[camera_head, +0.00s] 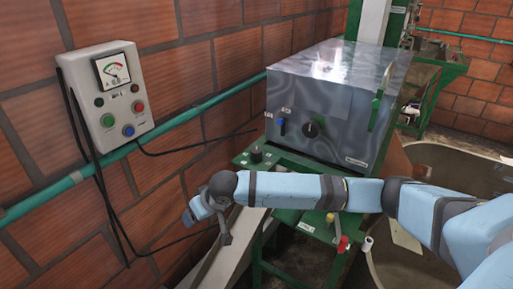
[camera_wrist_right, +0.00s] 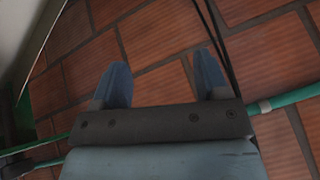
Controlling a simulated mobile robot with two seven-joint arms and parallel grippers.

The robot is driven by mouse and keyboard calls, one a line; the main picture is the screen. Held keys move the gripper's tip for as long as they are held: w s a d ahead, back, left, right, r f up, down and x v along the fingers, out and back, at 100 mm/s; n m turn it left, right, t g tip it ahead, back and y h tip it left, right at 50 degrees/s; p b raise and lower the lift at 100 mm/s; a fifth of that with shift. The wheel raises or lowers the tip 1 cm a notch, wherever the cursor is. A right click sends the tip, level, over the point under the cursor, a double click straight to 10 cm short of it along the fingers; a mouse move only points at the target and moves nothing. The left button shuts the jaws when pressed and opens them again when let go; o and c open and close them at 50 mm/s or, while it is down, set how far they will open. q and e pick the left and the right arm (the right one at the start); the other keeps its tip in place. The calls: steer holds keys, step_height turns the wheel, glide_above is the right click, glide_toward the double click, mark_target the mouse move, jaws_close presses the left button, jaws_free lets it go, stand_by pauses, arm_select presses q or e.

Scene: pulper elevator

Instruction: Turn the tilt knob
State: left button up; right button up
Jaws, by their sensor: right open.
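A metal-cased machine (camera_head: 330,85) stands in the middle of the head view. A round black knob (camera_head: 313,129) is on its front face, with a blue switch (camera_head: 280,126) to its left. A smaller black knob (camera_head: 256,154) stands on the green ledge below. I cannot read which one is the tilt knob. My right gripper (camera_head: 190,217) is left of and below these knobs, near the brick wall, touching none of them. In the right wrist view its two blue fingers (camera_wrist_right: 163,68) are apart with nothing between them. My left gripper is out of view.
A grey control box (camera_head: 106,95) with a gauge and buttons hangs on the brick wall (camera_head: 190,75); black cables hang from it. A green pipe (camera_head: 190,113) runs along the wall. Red-tipped (camera_head: 343,243) and white-tipped levers are below my right arm. A round basin (camera_head: 440,160) is at right.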

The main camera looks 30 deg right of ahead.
steer(key=w+d+r+m+h, duration=0.4)
steer(key=w+d+r, duration=0.1)
steer(key=d+r, duration=0.6)
steer(key=m+g+h+p, duration=0.1)
steer(key=m+g+h, duration=0.1)
steer(key=m, duration=0.2)
glide_toward(257, 150)
steer(key=p+x, duration=0.2)
steer(key=x, duration=0.6)
steer(key=shift+w+d+f+p, duration=0.1)
steer(key=shift+w+f+p, duration=0.1)
steer(key=shift+f+p, duration=0.1)
steer(key=shift+w+f, duration=0.1)
steer(key=shift+f, duration=0.25)
steer(key=shift+c, duration=0.5)
steer(key=c, duration=0.8)
